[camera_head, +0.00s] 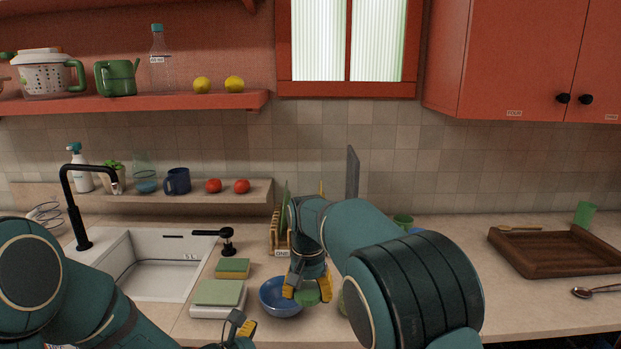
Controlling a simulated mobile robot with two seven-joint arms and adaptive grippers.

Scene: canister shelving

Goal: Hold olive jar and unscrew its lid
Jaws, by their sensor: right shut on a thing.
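My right gripper (307,293) points down over the counter in front of the blue bowl's right side. It is shut on a round green thing (311,297), of which only a small part shows between the yellow fingertips. I cannot tell whether this is the olive jar or its lid. My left gripper (240,328) is low at the front edge of the counter, left of the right gripper. Only its yellow-tipped fingers show in part, and its opening is unclear. No whole olive jar is clearly seen.
The blue bowl (273,300) sits beside the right gripper. A white scale-like box with a green top (219,293) and a sponge (233,267) stand left of it, by the sink (150,278). A wooden tray (535,268) and spoon (597,291) lie at right.

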